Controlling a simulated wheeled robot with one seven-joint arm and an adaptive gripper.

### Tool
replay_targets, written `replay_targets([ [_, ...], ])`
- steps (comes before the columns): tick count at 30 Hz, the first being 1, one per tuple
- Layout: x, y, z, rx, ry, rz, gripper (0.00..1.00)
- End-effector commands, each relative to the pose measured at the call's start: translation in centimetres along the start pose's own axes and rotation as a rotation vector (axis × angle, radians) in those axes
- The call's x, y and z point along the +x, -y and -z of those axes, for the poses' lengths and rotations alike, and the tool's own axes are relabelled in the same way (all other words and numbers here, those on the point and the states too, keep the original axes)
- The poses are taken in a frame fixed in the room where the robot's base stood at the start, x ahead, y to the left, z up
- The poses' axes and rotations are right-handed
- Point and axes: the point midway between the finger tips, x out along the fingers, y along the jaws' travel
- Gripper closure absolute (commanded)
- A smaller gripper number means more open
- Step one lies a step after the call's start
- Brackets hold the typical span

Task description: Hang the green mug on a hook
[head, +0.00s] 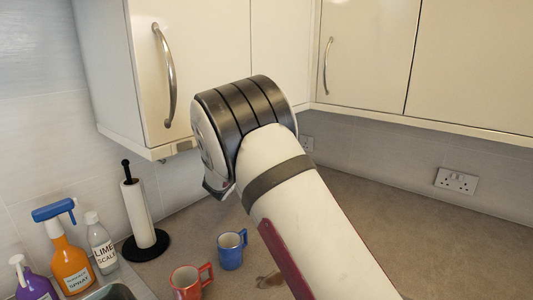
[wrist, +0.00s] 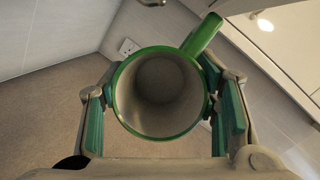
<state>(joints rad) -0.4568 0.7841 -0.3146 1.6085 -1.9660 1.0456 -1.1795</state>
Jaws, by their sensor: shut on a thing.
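In the wrist view my gripper (wrist: 160,118) is shut around the green mug (wrist: 118,92), with a green-padded finger on each side. The mug's open mouth faces the wrist camera, and its inside is pale and empty. Its green handle (wrist: 203,36) points to the upper right. A small metal piece (wrist: 152,2), perhaps a hook, shows at the top edge, apart from the mug. In the head view my arm hides the mug and the fingers. A small dark fitting (head: 163,160) shows under the left wall cabinet; I cannot tell if it is a hook.
A blue mug (head: 231,250) and a red mug (head: 186,284) stand on the counter (head: 390,225). A paper towel holder (head: 138,213), orange spray bottle (head: 70,262), white bottle (head: 101,245) and purple bottle (head: 35,284) stand at left. The left cabinet (head: 140,80) hangs close to my arm.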

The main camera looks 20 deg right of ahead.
Motion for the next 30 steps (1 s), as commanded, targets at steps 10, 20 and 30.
replay_targets([
  [10,0.6,-1.6,-1.5,0.002,0.002,0.0,0.84],
  [20,1.1,-3.3,-2.7,0.002,0.003,0.001,0.84],
  [30,1.6,-5.0,-3.8,0.001,0.003,-0.001,0.9],
])
